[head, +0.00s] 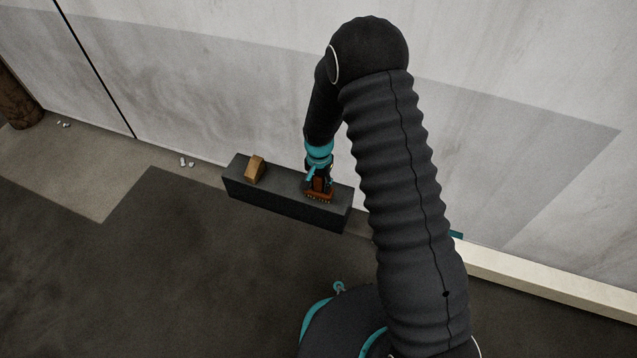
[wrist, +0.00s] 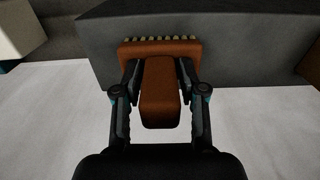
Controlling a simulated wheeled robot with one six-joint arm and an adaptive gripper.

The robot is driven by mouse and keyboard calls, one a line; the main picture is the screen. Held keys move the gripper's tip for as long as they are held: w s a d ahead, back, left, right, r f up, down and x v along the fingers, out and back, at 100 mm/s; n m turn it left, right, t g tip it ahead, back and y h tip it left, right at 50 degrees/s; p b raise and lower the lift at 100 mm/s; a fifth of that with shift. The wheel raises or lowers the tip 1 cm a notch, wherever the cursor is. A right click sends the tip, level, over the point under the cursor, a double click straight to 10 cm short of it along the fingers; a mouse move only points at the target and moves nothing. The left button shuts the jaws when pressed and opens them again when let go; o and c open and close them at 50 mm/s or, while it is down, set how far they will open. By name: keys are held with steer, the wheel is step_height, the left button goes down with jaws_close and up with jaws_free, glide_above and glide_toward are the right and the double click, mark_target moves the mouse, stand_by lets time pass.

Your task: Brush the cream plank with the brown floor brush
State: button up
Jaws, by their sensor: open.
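The brown floor brush (head: 319,195) rests on top of a dark grey block, near its right end. In the wrist view the brush (wrist: 159,92) shows its brown handle and a row of pale bristles along its far edge. My gripper (head: 321,180) is at the brush. In the wrist view my gripper (wrist: 158,72) has one finger on each side of the handle, jaws open. Whether the fingers touch it is hard to tell. The cream plank (head: 550,283) lies along the wall's foot at right, partly behind my arm. Its end (wrist: 18,28) seems to show in the wrist view.
The dark grey block (head: 285,205) stands against the pale wall (head: 230,90). A tan wooden block (head: 255,170) sits on its left end. Small pale bits (head: 186,162) lie by the wall. A brown rounded object (head: 15,98) is at far left. The dark floor (head: 130,270) in front is clear.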

steer(key=shift+r, duration=0.2)
steer(key=shift+r, duration=0.35)
jaws_close()
stand_by(0.5)
steer(key=shift+r+p, duration=0.15)
steer(key=shift+p, duration=0.2)
steer(key=shift+r+p, duration=1.65)
steer(key=shift+r, duration=1.25)
